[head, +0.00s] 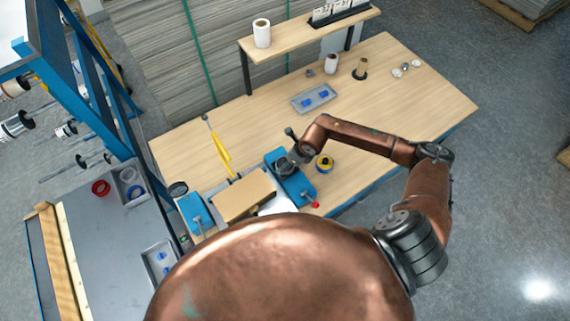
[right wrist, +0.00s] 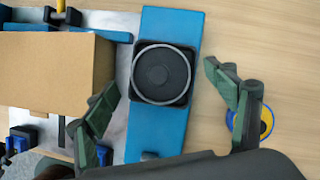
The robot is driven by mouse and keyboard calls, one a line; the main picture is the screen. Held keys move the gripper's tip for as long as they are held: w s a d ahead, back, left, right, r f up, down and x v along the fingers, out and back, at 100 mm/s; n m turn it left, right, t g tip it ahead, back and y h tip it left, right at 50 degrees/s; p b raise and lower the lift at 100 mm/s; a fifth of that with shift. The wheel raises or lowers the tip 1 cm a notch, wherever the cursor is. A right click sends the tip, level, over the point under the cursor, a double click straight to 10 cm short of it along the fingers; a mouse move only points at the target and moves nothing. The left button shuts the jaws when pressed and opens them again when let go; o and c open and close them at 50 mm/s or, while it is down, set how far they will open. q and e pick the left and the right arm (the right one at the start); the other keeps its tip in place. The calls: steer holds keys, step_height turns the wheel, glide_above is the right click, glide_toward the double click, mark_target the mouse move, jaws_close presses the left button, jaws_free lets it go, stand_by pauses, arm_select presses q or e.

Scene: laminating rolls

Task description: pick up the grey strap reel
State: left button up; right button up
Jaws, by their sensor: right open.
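The round dark reel with a light grey rim (right wrist: 161,73), apparently the grey strap reel, sits in a square black holder on a blue plate (right wrist: 165,25). In the head view the blue plate (head: 301,188) is at the table's near edge, and my right gripper (head: 291,158) is over it, hiding much of the reel. In the right wrist view my right gripper (right wrist: 162,80) is open, with its two green-grey fingers spread on either side of the plate. The reel lies between and slightly beyond the fingertips, with nothing held. My left gripper is not in view.
A cardboard box (head: 243,196) stands left of the blue plate. A yellow-and-blue roll (head: 324,163) lies close on its right, near the right finger. A grey tray (head: 314,98) and a white roll (head: 331,63) are farther back.

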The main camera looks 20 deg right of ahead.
steer(key=shift+x, duration=1.4)
steer(key=shift+c, duration=0.4)
steer(key=c, duration=1.3)
steer(key=shift+c, duration=0.2)
steer(key=shift+w+r, duration=0.1)
steer(key=shift+r, duration=0.05)
